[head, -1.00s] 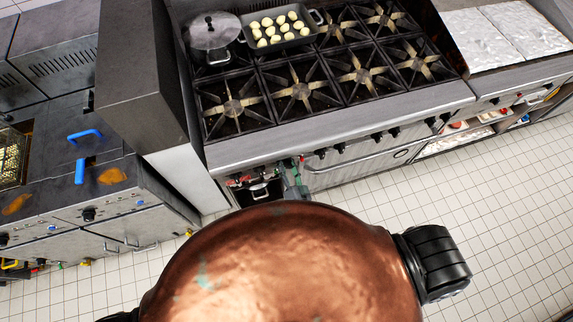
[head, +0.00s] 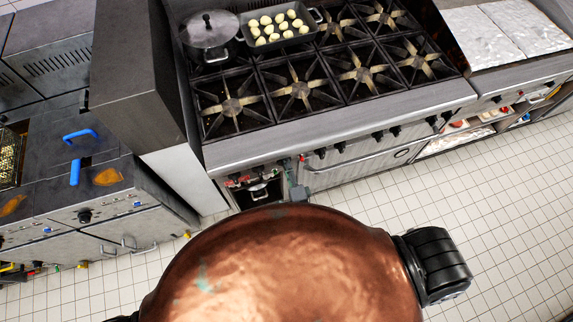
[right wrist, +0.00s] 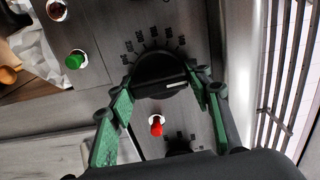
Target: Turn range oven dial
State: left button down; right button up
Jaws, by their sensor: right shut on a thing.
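The range oven dial (right wrist: 155,72) is a round black knob on a grey metal panel, with printed marks around its upper side. A pale pointer line on it points to the right, nearly level. My right gripper (right wrist: 167,80) has its green-padded fingers on either side of the dial and is shut on it. In the head view my right gripper (head: 298,188) is small and partly hidden at the left end of the range front, so the dial cannot be made out there. My left gripper is not in view.
A red indicator (right wrist: 156,125) and another black dial (right wrist: 180,148) sit below the held dial. A green button (right wrist: 75,60) is on the panel at left. The range (head: 330,125) carries a lidded pot (head: 211,32) and a tray (head: 290,45). The tiled floor (head: 500,210) at right is clear.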

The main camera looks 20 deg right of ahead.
jog(key=shift+m, duration=0.3)
jog(key=o, duration=1.1)
jog(key=s, duration=1.2)
jog(key=shift+d, duration=0.2)
